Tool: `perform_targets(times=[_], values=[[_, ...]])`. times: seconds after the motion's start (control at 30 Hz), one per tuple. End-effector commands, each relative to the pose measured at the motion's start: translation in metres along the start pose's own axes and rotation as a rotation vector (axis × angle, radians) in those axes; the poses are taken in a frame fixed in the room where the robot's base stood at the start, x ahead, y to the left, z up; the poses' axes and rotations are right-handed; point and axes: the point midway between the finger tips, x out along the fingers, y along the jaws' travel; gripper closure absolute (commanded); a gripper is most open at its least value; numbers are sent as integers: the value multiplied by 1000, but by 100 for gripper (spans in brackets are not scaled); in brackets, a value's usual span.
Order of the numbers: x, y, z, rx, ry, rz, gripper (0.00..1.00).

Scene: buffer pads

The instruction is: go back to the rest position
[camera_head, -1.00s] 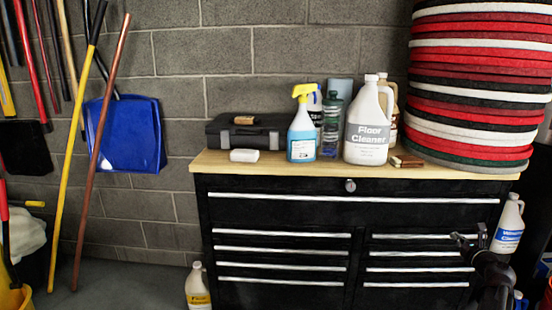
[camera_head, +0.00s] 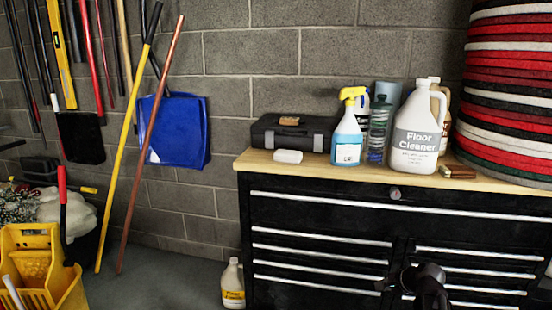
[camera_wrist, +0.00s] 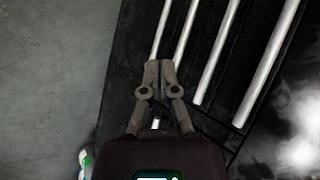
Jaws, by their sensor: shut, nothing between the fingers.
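My gripper (camera_wrist: 158,64) is in the middle of the wrist view. Its two fingers are together at the tips with nothing between them. Behind it are the dark drawer fronts and long silver handles of the black tool chest (camera_wrist: 262,30). In the head view a dark part of my arm shows at the bottom right, in front of the black tool chest (camera_head: 320,217); the fingertips there are hard to make out.
On the wooden top stand a floor cleaner jug (camera_head: 413,135), a spray bottle (camera_head: 347,140), a white block (camera_head: 288,156) and a black case (camera_head: 270,135). Stacked pads (camera_head: 510,90) rise at the right. A yellow bucket (camera_head: 40,270) and a small jug (camera_head: 233,285) stand on the floor.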

Motion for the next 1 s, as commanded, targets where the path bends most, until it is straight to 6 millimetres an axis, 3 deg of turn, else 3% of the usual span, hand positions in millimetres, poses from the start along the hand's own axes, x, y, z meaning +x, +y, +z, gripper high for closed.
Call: perform_targets(times=[0.03,0.2,0.5,1.0], values=[[7,5,17,-70,-12,45,100],[24,24,61,-318,-52,203,100],[36,61,126,-740,-145,471,100],[28,98,180,-1172,-272,759,100]])
